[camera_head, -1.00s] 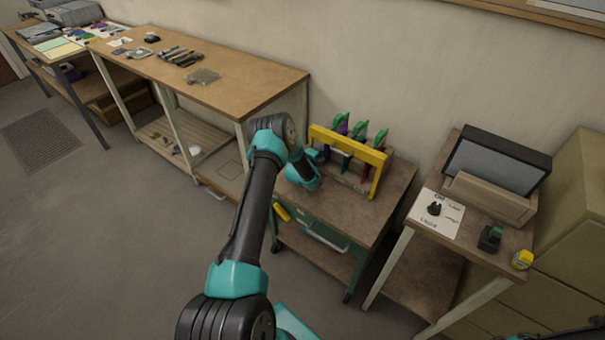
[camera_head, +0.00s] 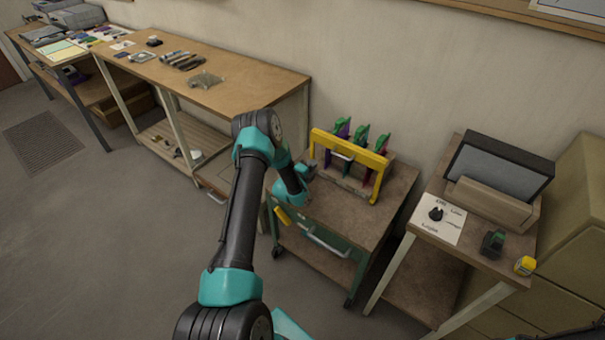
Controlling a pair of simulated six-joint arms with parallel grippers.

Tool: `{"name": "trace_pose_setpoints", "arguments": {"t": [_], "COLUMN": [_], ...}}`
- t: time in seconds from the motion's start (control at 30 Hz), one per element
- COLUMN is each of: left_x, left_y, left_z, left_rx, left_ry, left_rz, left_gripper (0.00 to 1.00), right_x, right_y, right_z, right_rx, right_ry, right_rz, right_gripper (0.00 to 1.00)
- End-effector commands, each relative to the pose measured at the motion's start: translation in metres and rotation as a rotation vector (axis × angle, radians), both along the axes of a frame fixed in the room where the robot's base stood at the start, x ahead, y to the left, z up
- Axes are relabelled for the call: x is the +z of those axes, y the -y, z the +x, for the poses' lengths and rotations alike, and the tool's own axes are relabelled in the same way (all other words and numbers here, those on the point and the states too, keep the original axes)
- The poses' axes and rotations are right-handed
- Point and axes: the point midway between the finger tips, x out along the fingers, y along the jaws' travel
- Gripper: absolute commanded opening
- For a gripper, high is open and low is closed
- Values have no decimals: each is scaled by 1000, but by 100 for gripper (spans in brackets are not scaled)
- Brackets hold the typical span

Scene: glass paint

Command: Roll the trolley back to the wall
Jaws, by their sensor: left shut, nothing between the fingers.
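The trolley (camera_head: 345,213) has a brown top, a green body with a pale handle (camera_head: 328,242), a lower shelf and small dark casters. It stands between the long workbench and the small side table, with its back toward the wall (camera_head: 372,60). A yellow rack (camera_head: 375,160) with several green-topped tools stands on it. My left gripper (camera_head: 309,172) is shut and empty at the left side of the trolley top, near the rack's left end. I cannot tell whether it touches. My forearm hides part of the trolley's left side. My right gripper is not in view.
A long workbench (camera_head: 235,85) stands along the wall to the left. A small side table (camera_head: 475,248) with a grey-faced box (camera_head: 500,165), a paper and a yellow item (camera_head: 525,265) stands close on the right. The floor (camera_head: 110,240) at the left front is clear.

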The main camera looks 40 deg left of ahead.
Motion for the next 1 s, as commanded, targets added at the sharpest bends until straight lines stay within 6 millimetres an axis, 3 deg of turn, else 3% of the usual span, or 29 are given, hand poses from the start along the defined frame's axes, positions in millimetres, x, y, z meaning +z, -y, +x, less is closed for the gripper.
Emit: {"name": "trace_pose_setpoints", "arguments": {"t": [0.2, 0.37, 1.0], "left_x": [0, -1, -1], "left_y": [3, 4, 9], "left_z": [-39, -55, -58], "left_rx": [1, 1, -4], "left_ry": [-2, -2, -12], "left_rz": [-1, -1, -20], "left_gripper": [0, 0, 0], "right_x": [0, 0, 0], "right_y": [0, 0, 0], "right_z": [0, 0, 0], "right_rx": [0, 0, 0], "right_ry": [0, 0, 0], "right_rz": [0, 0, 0], "right_gripper": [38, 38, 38]}}
